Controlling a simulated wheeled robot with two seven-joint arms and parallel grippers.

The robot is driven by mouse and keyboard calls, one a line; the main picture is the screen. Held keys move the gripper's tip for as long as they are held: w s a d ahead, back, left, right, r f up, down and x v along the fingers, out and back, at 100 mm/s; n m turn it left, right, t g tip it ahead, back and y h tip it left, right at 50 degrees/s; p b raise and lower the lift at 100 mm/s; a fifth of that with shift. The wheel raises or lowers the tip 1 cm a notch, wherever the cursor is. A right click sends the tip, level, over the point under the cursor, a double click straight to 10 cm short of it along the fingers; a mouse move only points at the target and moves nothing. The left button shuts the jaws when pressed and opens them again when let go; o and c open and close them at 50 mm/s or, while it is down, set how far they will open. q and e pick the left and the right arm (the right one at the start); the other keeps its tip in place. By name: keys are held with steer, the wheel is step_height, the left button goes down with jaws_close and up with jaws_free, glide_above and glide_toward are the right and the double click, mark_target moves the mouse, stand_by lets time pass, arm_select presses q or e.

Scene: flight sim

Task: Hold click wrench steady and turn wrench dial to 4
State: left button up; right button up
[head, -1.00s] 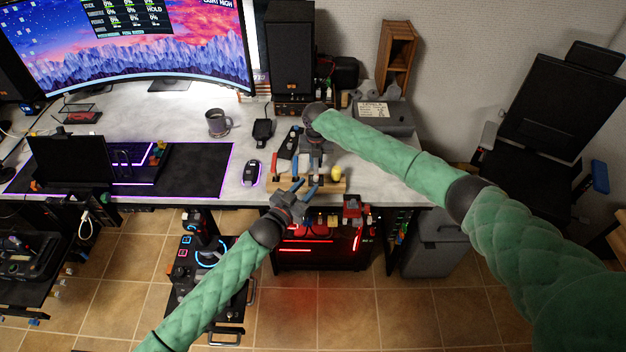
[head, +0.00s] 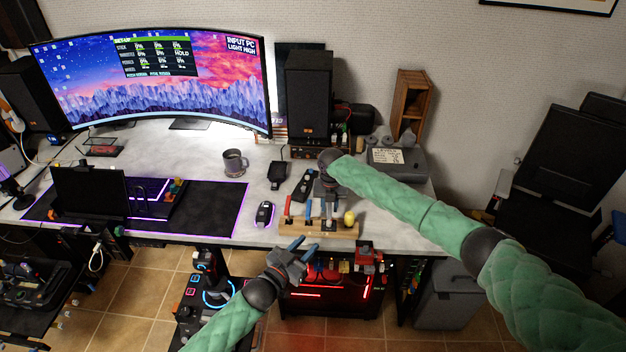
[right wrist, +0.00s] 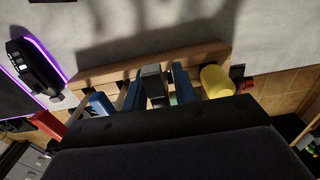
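A wooden tool rack (head: 348,231) stands at the desk's front edge, holding a red-handled tool (head: 288,207), a blue-handled tool (head: 308,209) and a yellow-handled tool (head: 349,218). My right gripper (head: 328,203) points down over the rack's middle. In the right wrist view, its blue fingers stand either side of a grey upright piece (right wrist: 154,84), perhaps the click wrench; whether they touch it is unclear. The dial and its numbers cannot be made out. My left gripper (head: 299,246) is open and empty, just in front of and below the rack, its blue fingertips apart.
A mug (head: 235,162) and a speaker (head: 309,95) stand farther back. A red-lit PC case (head: 335,298) sits below the desk edge, near my left gripper.

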steer(key=shift+o, duration=0.9)
